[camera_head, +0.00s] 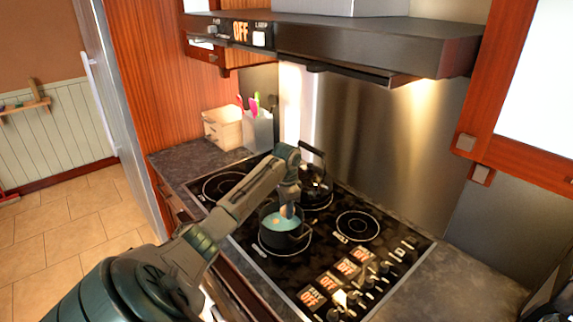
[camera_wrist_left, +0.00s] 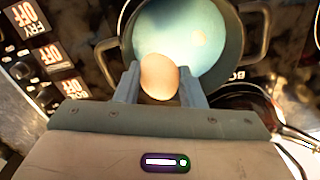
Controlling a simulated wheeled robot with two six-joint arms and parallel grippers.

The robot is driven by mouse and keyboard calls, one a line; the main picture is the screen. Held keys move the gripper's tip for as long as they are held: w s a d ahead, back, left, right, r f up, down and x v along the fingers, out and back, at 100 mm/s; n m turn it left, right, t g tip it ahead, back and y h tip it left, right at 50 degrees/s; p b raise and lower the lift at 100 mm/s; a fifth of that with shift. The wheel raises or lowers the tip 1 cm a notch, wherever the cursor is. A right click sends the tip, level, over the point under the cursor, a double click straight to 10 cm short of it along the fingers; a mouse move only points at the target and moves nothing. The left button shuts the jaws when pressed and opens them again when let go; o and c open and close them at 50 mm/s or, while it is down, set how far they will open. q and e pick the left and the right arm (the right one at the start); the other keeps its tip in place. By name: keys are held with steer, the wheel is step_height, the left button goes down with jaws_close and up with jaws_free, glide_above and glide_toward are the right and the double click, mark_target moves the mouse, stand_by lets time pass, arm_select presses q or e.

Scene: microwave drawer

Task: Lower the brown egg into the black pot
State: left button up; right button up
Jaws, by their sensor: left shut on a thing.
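The brown egg (camera_wrist_left: 159,77) is held between the two fingers of my left gripper (camera_wrist_left: 160,84). In the head view the egg (camera_head: 287,211) shows small at the fingertips of my left gripper, over the black pot (camera_head: 287,243). The pot, filled with pale blue water, stands on the front burner of the stove. In the left wrist view the pot (camera_wrist_left: 234,58) lies beyond the egg, with a handle on each side. I cannot tell whether the egg touches the water. My right gripper is not in view.
A dark kettle (camera_head: 316,184) stands on a rear burner behind the pot. The range hood (camera_head: 370,45) hangs above the stove. A container with colourful utensils (camera_head: 258,130) and a pale box (camera_head: 223,128) stand at the back left. Knobs (camera_head: 370,283) line the stove's right side.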

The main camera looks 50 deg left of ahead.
arm_select(q)
steer(key=shift+f+b, duration=0.3)
steer(key=shift+f, duration=1)
steer(key=shift+f+b, duration=0.4)
steer(key=shift+f, duration=1.15)
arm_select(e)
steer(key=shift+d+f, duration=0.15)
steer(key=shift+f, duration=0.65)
arm_select(q)
steer(key=shift+f, duration=0.35)
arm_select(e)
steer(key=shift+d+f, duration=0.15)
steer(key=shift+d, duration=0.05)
arm_select(q)
steer(key=shift+f+b, duration=0.45)
steer(key=shift+f, duration=0.25)
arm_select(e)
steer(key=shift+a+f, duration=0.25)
arm_select(q)
steer(key=shift+f+b, duration=0.3)
steer(key=shift+f, duration=0.5)
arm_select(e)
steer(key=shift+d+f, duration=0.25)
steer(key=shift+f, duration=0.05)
